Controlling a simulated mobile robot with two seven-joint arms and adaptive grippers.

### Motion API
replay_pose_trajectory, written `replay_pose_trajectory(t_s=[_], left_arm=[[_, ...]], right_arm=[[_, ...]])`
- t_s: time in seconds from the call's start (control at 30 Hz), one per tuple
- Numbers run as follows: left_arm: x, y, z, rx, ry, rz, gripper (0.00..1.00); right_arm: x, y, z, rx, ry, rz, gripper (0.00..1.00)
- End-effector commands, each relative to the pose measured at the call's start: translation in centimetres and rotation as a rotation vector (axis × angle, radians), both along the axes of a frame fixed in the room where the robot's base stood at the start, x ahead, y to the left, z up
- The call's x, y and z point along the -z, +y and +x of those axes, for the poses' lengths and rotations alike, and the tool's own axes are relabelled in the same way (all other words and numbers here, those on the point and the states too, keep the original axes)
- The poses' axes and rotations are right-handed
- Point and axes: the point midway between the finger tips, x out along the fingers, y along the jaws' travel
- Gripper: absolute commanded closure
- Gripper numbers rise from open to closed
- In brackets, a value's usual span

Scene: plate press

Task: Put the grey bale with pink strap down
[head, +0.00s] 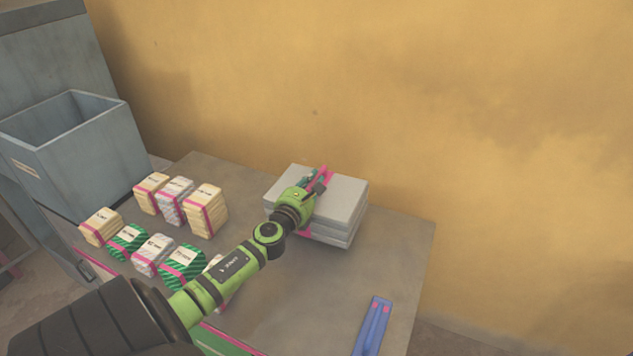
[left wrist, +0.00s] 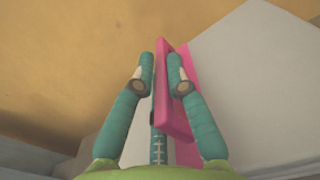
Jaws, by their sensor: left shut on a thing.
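The grey bale with pink strap (head: 341,200) is a stack of flat grey slabs towards the back of the table. Its pink strap (left wrist: 183,105) stands up as a handle on top. My left gripper (head: 316,181) is over the bale's top, its green-and-black arm reaching in from the lower left. In the left wrist view, the two teal fingers (left wrist: 161,75) are shut on the pink strap. The grey top (left wrist: 255,85) lies to the right of it. Whether the bale touches the table is hard to tell. My right gripper is not in view.
Several small strapped bales, cream, white and green (head: 168,208), stand on the table (head: 290,318) at the left. An open grey bin (head: 88,150) is at the far left. A blue tool with pink marks (head: 373,326) lies at front right. A tan wall (head: 400,90) rises behind.

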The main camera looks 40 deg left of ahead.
Motion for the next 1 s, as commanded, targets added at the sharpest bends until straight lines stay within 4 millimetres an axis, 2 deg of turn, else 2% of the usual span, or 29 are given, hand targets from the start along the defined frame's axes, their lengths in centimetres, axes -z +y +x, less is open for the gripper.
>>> replay_pose_trajectory(t_s=[0.13, 0.47, 0.5, 0.53, 0.87, 1.0], left_arm=[[2.2, 0.0, 0.1, -0.002, -0.007, -0.003, 1.00], [2.7, 0.0, 0.1, 0.000, -0.004, -0.001, 1.00], [3.3, -0.1, -0.1, 0.000, 0.006, -0.005, 0.73], [3.3, -0.1, -0.1, 0.000, 0.006, -0.004, 0.61], [3.2, -0.1, -0.1, 0.000, 0.005, -0.002, 0.61], [3.3, -0.3, -0.9, 0.000, 0.006, -0.001, 0.61]], right_arm=[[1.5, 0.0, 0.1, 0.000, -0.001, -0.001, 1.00], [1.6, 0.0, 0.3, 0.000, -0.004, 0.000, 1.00], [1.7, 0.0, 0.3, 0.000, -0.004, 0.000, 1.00], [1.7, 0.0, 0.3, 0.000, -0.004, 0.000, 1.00], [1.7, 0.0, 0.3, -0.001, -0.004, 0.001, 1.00], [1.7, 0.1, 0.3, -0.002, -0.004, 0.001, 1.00]])
